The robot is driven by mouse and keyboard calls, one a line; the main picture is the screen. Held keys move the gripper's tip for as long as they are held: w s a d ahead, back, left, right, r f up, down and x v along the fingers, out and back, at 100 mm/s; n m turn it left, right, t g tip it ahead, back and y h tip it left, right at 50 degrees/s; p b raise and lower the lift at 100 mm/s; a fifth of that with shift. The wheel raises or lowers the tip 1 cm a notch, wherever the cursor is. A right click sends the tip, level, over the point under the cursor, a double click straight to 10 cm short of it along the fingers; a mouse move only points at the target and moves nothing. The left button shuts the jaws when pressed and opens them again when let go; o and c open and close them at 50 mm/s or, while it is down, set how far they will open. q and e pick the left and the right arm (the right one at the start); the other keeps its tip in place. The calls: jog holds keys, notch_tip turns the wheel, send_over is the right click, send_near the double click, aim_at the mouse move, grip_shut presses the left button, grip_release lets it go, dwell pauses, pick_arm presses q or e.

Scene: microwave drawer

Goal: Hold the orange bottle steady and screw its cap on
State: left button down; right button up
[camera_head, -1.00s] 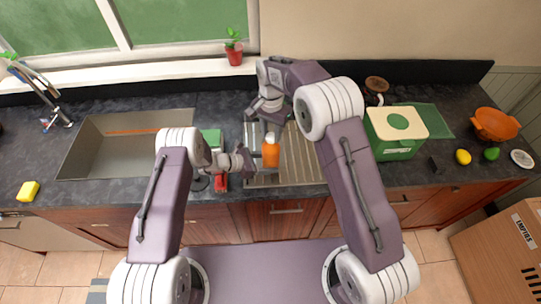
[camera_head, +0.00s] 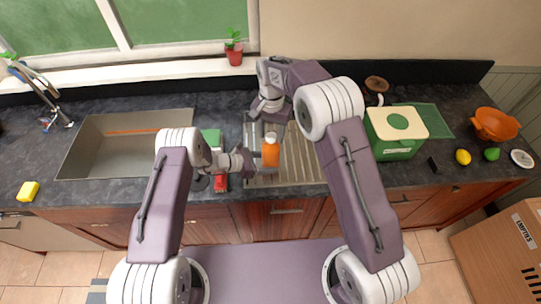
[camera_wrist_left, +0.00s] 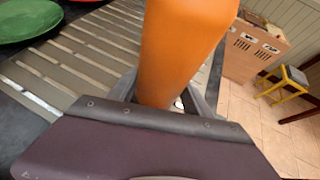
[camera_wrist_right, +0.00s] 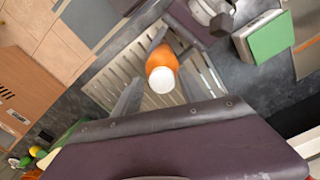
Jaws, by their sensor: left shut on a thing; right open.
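The orange bottle (camera_head: 271,156) stands upright over the drainboard in the head view, with its white cap (camera_head: 271,138) on top. My left gripper (camera_head: 262,161) is shut on the bottle from the left. In the left wrist view the bottle body (camera_wrist_left: 182,45) fills the space between the fingers. My right gripper (camera_head: 270,116) is open and empty, above and behind the bottle, apart from the cap. In the right wrist view the white cap (camera_wrist_right: 162,80) covers the bottle's end, between the open fingers. How tightly it sits cannot be told.
The ribbed drainboard (camera_head: 305,160) lies around the bottle, with the sink (camera_head: 95,150) at left. A green box (camera_head: 395,150) stands at right. An orange bowl (camera_head: 495,124) and fruit are farther right.

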jog(key=n, duration=0.7)
jog(key=shift+n, duration=0.4)
jog(key=n, duration=0.6)
grip_shut()
jog(key=m, duration=0.3)
jog(key=shift+m, duration=0.4)
jog(key=m, duration=0.3)
jog(key=shift+m, duration=0.3)
jog(key=m, duration=0.6)
grip_release()
